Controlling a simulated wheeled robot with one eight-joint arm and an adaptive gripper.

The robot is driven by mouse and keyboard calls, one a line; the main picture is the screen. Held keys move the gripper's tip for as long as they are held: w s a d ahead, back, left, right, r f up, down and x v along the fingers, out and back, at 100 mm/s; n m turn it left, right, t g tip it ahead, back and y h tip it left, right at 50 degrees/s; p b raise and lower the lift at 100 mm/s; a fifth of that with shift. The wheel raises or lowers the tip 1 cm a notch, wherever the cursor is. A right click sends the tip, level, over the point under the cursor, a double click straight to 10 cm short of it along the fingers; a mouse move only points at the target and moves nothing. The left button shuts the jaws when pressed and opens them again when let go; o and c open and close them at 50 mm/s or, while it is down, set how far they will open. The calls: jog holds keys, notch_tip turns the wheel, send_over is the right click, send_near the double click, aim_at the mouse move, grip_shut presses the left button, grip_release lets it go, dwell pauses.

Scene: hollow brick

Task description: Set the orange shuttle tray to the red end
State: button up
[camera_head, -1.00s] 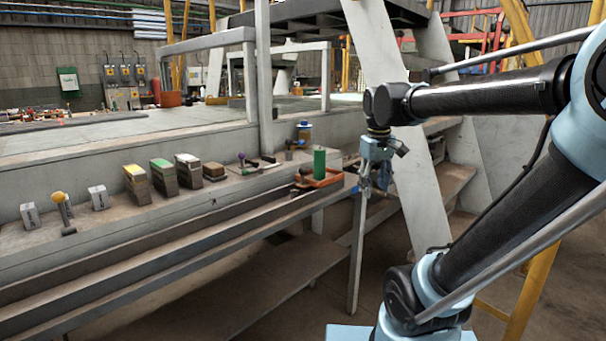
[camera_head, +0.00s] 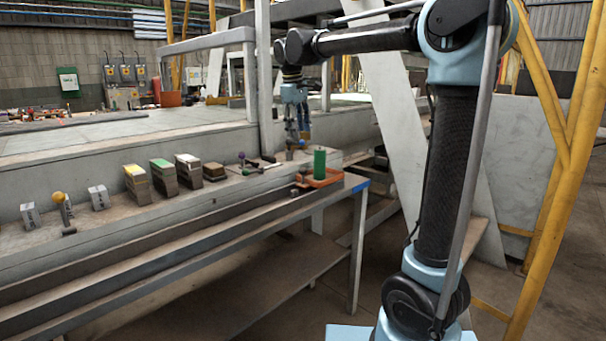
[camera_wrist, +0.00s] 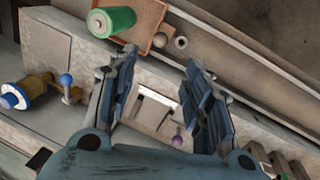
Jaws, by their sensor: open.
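The orange shuttle tray (camera_head: 331,178) is at the right end of the bench's front ledge. A green cylinder (camera_head: 320,162) stands at it, with a round knob beside its left end. In the wrist view the tray (camera_wrist: 153,17) is at the top, partly cut off, with the green cylinder (camera_wrist: 117,18) over its left part. My gripper (camera_head: 298,143) hangs above the ledge, behind and left of the tray. In the wrist view its jaws (camera_wrist: 160,76) are apart with nothing held between them. I cannot make out a red end mark.
A blue mark (camera_head: 360,187) is on the bench's right end. A purple-knobbed lever (camera_head: 242,157) and several blocks (camera_head: 163,176) line the ledge to the left. A yellow-and-blue cylinder (camera_wrist: 35,90) is left of the jaws. A post (camera_head: 263,90) rises behind.

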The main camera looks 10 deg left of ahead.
aim_at(303, 169)
jog(key=w+f, duration=0.1)
jog(key=f, duration=0.4)
jog(key=w+f, duration=0.1)
jog(key=f, duration=0.5)
jog(key=w+d+f, duration=0.1)
jog(key=f, duration=0.5)
jog(key=shift+d, duration=0.1)
grip_shut()
